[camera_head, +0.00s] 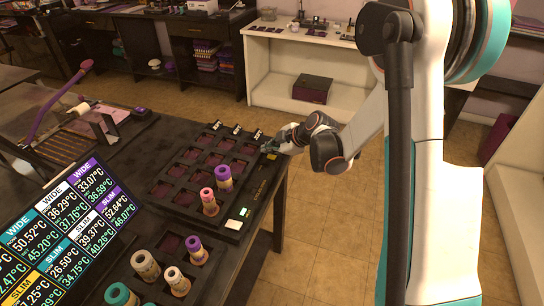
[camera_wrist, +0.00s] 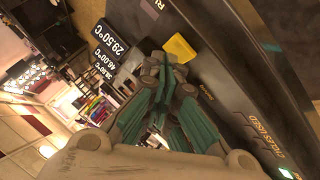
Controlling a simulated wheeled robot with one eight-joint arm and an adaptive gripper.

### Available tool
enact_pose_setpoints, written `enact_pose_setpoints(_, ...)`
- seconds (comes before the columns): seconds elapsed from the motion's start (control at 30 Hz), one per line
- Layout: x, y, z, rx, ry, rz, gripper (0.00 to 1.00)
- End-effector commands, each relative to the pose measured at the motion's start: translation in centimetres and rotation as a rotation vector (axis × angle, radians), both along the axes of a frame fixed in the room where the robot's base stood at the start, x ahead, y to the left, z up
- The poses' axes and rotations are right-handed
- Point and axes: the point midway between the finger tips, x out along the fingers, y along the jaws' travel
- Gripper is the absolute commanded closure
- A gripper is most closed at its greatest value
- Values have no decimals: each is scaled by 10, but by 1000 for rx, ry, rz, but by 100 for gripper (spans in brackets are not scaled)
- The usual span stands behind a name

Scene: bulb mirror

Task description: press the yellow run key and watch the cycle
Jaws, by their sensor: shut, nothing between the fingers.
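The yellow run key (camera_wrist: 180,48) is a small yellow block on the black panel in the wrist view. A bit of yellow (camera_head: 271,155) also shows under my gripper in the head view. My gripper (camera_wrist: 165,62) has teal-and-grey fingers, shut and empty. Its tips are right beside the key in the wrist view; I cannot tell whether they touch it. In the head view my gripper (camera_head: 272,147) is at the far right corner of the black tray unit (camera_head: 262,190). Small white-on-black temperature displays (camera_wrist: 108,42) stand beside the key.
Several more stand in a front tray (camera_head: 213,262). A large temperature board (camera_head: 75,230) is at left. Floor (camera_head: 325,215) right of the table is clear.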

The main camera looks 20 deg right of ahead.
Motion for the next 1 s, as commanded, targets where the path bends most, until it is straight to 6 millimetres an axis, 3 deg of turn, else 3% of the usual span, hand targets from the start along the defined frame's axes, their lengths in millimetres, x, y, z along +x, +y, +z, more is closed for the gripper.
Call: enact_pose_setpoints(1.0, 0, 0, -8, 0, 0, 0, 100)
